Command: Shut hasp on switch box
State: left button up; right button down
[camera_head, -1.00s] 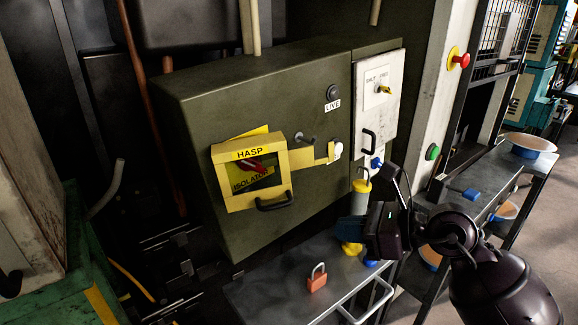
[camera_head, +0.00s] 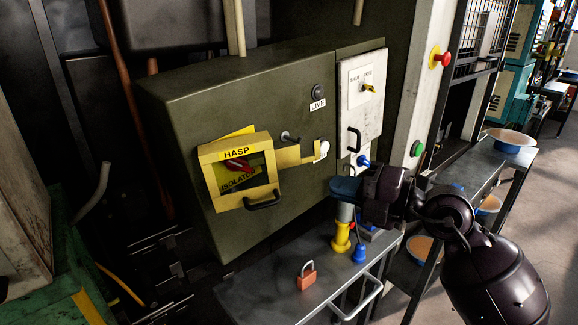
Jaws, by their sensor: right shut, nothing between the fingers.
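The switch box (camera_head: 175,110) is a large olive-green cabinet in the middle of the head view. On its front is a yellow frame labelled HASP (camera_head: 210,180), around a window marked ISOLATOR with a red part inside and a black handle (camera_head: 262,201) below. A yellow hasp strap (camera_head: 292,157) sticks out to the right of the frame, near a small metal staple (camera_head: 289,137) and a white round knob. My right gripper (camera_head: 346,190) is shut and empty, right of the hasp and above the shelf. My left gripper is not in view.
A red padlock (camera_head: 306,276) stands on the metal shelf (camera_head: 255,290) below the box. A yellow object (camera_head: 341,238) and a blue one (camera_head: 359,254) stand under my right gripper. A white panel (camera_head: 374,120) with a handle adjoins the box on the right.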

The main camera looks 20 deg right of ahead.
jog(key=p, duration=0.2)
send_near(270, 162)
jog(key=x, duration=0.5)
jog(key=shift+a, duration=0.6)
jog(key=shift+w, duration=0.5)
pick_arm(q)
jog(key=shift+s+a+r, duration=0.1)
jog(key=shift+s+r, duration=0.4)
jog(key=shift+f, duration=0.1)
pick_arm(e)
jog(key=shift+w+d, duration=0.1)
jog(key=shift+w, duration=0.05)
